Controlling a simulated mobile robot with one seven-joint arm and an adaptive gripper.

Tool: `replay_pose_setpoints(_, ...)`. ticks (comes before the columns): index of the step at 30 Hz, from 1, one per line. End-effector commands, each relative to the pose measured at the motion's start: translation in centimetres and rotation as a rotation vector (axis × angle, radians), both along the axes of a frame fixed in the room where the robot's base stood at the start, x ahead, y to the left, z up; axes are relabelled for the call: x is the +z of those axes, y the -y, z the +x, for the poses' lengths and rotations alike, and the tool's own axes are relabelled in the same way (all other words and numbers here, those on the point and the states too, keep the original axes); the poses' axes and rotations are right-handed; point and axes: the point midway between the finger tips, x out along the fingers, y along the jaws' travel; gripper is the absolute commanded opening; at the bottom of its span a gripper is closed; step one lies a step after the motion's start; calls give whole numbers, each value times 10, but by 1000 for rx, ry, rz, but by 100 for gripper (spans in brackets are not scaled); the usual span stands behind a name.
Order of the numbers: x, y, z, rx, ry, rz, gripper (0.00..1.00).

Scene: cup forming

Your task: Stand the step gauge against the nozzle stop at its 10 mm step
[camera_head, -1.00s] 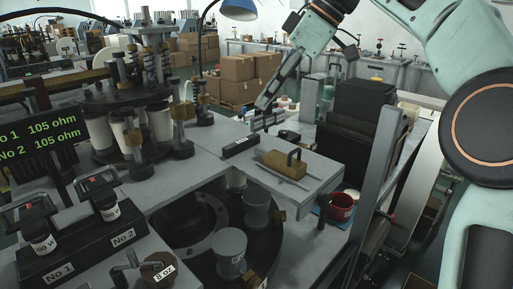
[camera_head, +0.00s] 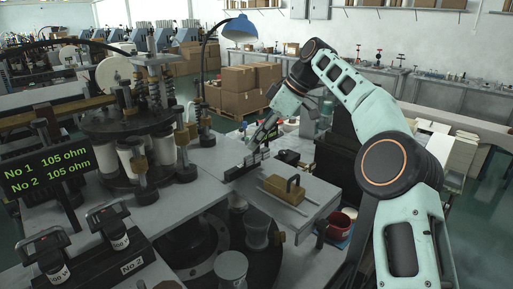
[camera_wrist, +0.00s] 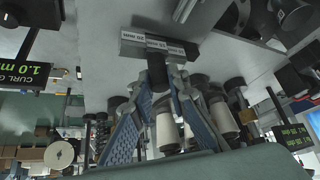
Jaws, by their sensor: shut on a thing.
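The step gauge is a small grey stepped block with white mm labels, and it shows in the wrist view (camera_wrist: 150,45). In the head view the step gauge (camera_head: 256,157) is small and partly hidden at my fingertips. My gripper (camera_head: 264,136) is shut on the gauge's dark grip (camera_wrist: 157,70), between its blue-padded fingers.
A brass block with a black handle (camera_head: 284,190) lies on the grey table to the right. A turret with white cups (camera_head: 133,155) stands at the left. A red cup (camera_head: 340,222) is below the table's right edge. A blue lamp (camera_head: 240,29) hangs behind.

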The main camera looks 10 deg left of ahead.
Motion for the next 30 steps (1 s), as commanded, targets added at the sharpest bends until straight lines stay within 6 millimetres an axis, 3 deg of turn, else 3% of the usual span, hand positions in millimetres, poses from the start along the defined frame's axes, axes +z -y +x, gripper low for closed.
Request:
replay_pose_setpoints(7,-30,0,2,0,-1,-1,0)
replay_pose_setpoints(20,-36,-1,2,-1,-1,0,0)
replay_pose_setpoints(21,-37,-1,2,0,-1,-1,16)
replay_pose_setpoints(25,-37,-1,2,0,-1,-1,30)
replay_pose_setpoints(30,-36,-1,2,0,-1,-1,32)
